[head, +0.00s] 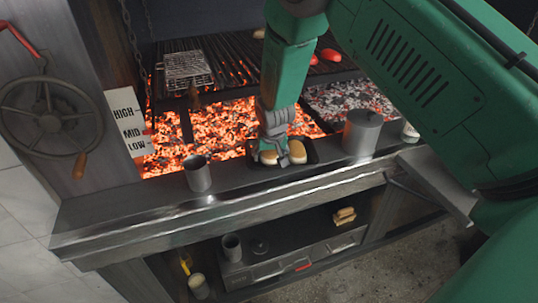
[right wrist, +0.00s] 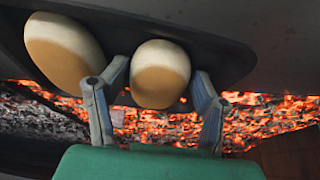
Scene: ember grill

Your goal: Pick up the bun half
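Two pale, toasted bun halves lie in a dark tray (head: 314,153) on the grill's front ledge. In the head view one bun half (head: 297,151) shows to the right of my right gripper (head: 271,150); the other bun half (head: 268,158) is partly hidden under the gripper. In the right wrist view my right gripper (right wrist: 160,82) is open, with one finger on each side of a bun half (right wrist: 160,73). Small gaps show between fingers and bun. The other bun half (right wrist: 63,50) is outside the fingers, at the upper left. My left gripper is not in view.
A metal mug (head: 197,174) stands left of the tray and a lidded pot (head: 362,132) right of it on the ledge (head: 130,212). Glowing coals (head: 222,122) lie behind, under the grate. A wire basket (head: 187,68) rests on the grate. A lower shelf holds several items.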

